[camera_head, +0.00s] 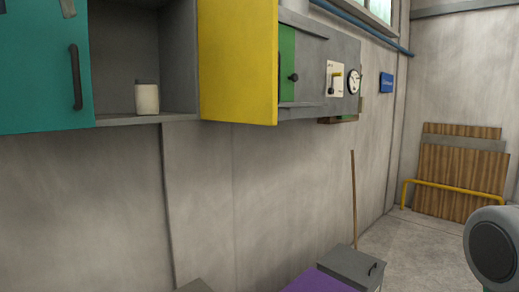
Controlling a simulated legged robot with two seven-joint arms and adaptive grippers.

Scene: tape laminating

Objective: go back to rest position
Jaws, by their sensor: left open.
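Neither of my grippers can be made out in the head view. A rounded grey part with a dark disc, which looks like a link of one of my arms, shows at the lower right edge. No fingers show on it.
A wall cabinet has a teal door (45,70), a yellow door (238,60) standing open, and a jar (146,98) on its shelf. Below are a grey box (350,266) and a purple surface (318,281). A wooden stick (353,200) leans on the wall. Wooden panels (460,165) stand behind a yellow rail (450,186).

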